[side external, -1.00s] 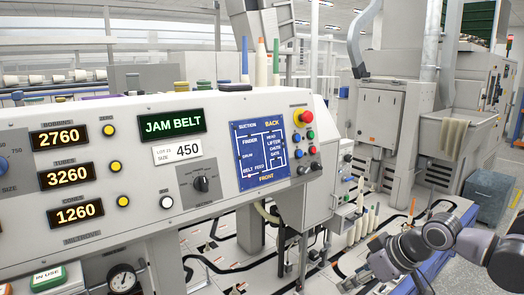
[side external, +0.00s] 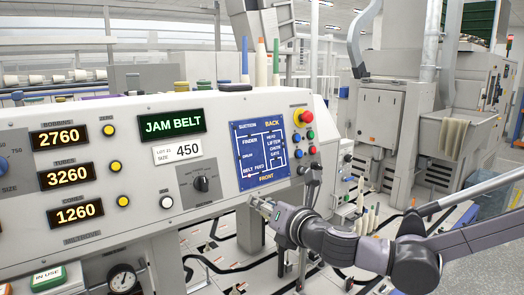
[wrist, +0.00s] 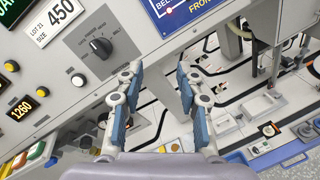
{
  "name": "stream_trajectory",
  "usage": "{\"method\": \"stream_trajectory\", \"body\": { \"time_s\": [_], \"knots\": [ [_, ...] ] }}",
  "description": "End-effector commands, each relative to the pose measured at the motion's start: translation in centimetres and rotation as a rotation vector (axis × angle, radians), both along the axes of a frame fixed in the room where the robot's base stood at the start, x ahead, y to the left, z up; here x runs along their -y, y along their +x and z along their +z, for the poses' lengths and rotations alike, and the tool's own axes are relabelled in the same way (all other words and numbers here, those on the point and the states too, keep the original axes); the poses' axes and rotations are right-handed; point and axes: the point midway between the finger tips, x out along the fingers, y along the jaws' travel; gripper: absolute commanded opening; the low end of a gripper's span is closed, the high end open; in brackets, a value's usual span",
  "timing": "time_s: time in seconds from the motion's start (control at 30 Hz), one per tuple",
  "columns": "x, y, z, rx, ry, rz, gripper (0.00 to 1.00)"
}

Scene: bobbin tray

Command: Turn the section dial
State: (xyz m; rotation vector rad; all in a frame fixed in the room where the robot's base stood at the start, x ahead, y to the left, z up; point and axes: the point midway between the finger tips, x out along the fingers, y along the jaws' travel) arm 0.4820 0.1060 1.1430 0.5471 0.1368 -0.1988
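A dark knob (side external: 201,184), which I take for the section dial, sits on the white sloping panel (side external: 235,205), left of the blue diagram.
A green display (side external: 171,125) reads JAM BELT. A card (side external: 178,151) reads size 450. A white button (side external: 167,202) is left of the knob. A red stop button (side external: 302,118) and small buttons line the panel's right end. Cones and hoses lie below and behind.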

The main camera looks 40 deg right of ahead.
Motion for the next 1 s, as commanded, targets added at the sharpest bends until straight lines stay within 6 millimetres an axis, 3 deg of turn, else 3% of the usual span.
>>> {"method": "stream_trajectory", "body": {
  "time_s": [0.03,0.1,0.3,0.53,1.0],
  "knots": [
    [-2.1,0.5,0.6,0.028,-0.124,0.059,0.37],
    [-4.3,1.0,1.4,0.067,-0.284,0.118,0.37],
    [-7.7,1.3,2.5,0.132,-0.528,0.196,0.37],
    [-7.9,3.2,2.6,0.138,-0.552,0.198,0.37],
    [-7.8,10.7,2.6,0.137,-0.547,0.198,0.37]
  ]
}}
